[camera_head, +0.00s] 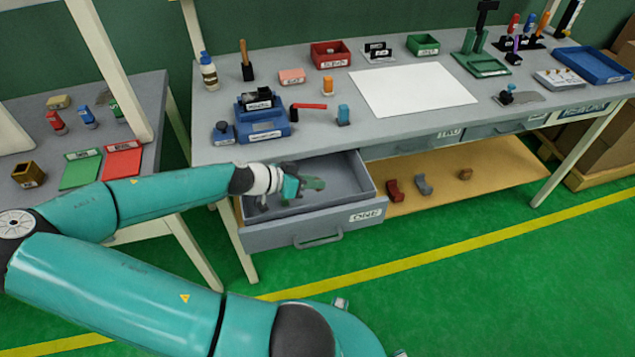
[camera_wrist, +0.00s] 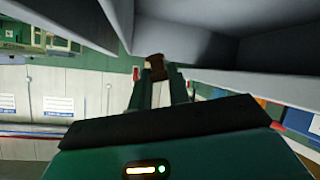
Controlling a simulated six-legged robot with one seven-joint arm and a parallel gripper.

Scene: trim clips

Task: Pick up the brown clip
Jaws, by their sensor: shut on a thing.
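My gripper (camera_head: 296,184) is over the open grey drawer (camera_head: 352,176) in the head view. In the wrist view my gripper (camera_wrist: 162,76) is shut on the brown clip (camera_wrist: 155,66), which sits between its fingertips. The brown clip is not clear in the head view, where the gripper hides it. A green piece (camera_head: 314,183) shows beside the fingertips in the head view, in or above the drawer.
A red clip (camera_head: 393,190), a grey clip (camera_head: 424,184) and a small brownish piece (camera_head: 465,174) lie on the lower wooden shelf (camera_head: 510,168). The drawer's front with its handle (camera_head: 318,238) sticks out. The grey tabletop (camera_head: 225,115) above holds several stamps, trays and a white sheet (camera_head: 412,88).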

